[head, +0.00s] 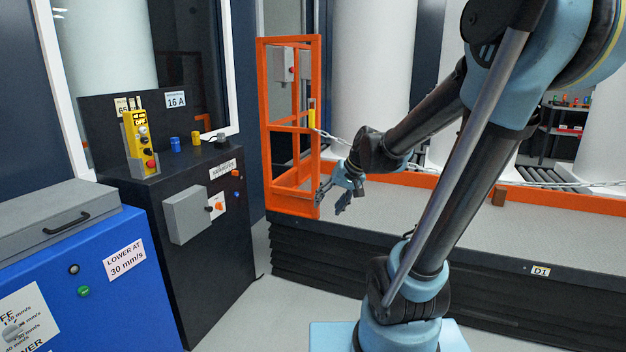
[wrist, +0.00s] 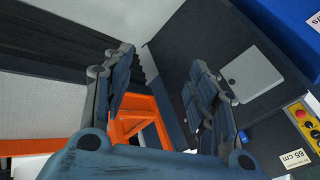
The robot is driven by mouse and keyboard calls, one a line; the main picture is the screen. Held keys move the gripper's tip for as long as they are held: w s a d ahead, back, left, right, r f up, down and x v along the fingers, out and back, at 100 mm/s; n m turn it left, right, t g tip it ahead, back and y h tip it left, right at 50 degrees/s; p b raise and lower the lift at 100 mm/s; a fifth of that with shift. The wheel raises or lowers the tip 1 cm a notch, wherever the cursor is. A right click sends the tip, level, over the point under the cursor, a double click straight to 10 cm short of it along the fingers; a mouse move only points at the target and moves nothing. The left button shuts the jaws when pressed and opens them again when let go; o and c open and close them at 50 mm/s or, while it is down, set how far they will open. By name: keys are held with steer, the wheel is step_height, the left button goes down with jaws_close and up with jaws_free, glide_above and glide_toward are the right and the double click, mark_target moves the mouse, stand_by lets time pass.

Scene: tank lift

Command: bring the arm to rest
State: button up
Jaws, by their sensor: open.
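My gripper (head: 334,196) is open and empty. In the head view it hangs in front of the orange gate (head: 268,130), above the near edge of the lift platform (head: 410,222). In the wrist view its two fingers (wrist: 160,95) stand apart with nothing between them. The orange gate also shows in the wrist view (wrist: 135,117), behind the fingers. My arm is stretched out and reaches down and to the left across the head view. I cannot tell whether the gripper touches the gate.
The dark control cabinet (head: 190,262) bears a yellow pendant (head: 140,140) in a holder and a grey box (head: 187,215). A blue cabinet (head: 100,225) stands at the left. A chain (head: 340,140) runs from the gate. Grey floor (head: 270,310) is clear between cabinet and lift.

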steer(key=s+d+f+h, duration=0.2)
steer(key=s+d+f, duration=0.1)
steer(key=s+d, duration=0.4)
steer(key=s+d+f+g+h, duration=0.1)
steer(key=s+d+f+h, duration=0.2)
steer(key=s, duration=0.9)
steer(key=d+f, duration=0.1)
steer(key=d, duration=0.2)
steer(key=shift+d+f, duration=0.25)
steer(key=shift+d, duration=0.1)
steer(key=c, duration=0.4)
steer(key=shift+w+a, duration=0.1)
steer(key=shift+c, duration=0.4)
